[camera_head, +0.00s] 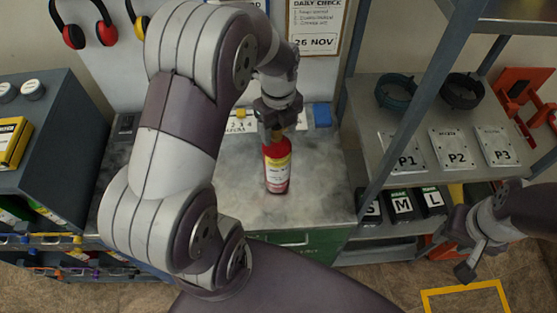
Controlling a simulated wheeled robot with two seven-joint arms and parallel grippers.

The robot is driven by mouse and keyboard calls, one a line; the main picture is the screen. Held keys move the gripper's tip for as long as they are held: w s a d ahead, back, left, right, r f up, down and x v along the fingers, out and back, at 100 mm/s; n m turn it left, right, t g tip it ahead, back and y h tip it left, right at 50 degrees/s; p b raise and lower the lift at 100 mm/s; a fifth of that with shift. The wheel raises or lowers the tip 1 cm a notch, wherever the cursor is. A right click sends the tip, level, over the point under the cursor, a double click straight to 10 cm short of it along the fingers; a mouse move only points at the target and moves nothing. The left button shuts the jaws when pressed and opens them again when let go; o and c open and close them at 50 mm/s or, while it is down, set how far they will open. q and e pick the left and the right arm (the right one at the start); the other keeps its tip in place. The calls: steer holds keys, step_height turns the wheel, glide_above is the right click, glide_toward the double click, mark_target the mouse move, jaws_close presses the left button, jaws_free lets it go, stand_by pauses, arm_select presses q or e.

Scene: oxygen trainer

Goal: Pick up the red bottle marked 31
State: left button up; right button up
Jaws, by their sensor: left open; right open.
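A red bottle (277,172) with a yellow label band stands upright on the grey bench top (322,178). Its number is too small to read. My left gripper (276,136) points down at the top of the bottle, and its fingers are around or just above the bottle's neck. The gripper covers the bottle's top, so contact cannot be told. The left gripper is open. My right gripper (466,262) is at the lower right, far from the bottle, open and empty.
A metal shelf (393,178) at the right holds plates marked P1, P2 and P3 (495,146) and dark coils (461,91). Boxes marked M (402,204) and L sit below. A dark cabinet (62,110) stands left. Bench room right of the bottle is clear.

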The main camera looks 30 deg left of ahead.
arm_select(q)
steer(key=shift+s+a, duration=0.15)
steer(key=shift+a, duration=0.15)
jaws_close()
steer(key=shift+d, duration=0.1)
steer(key=shift+r, duration=0.1)
stand_by(0.8)
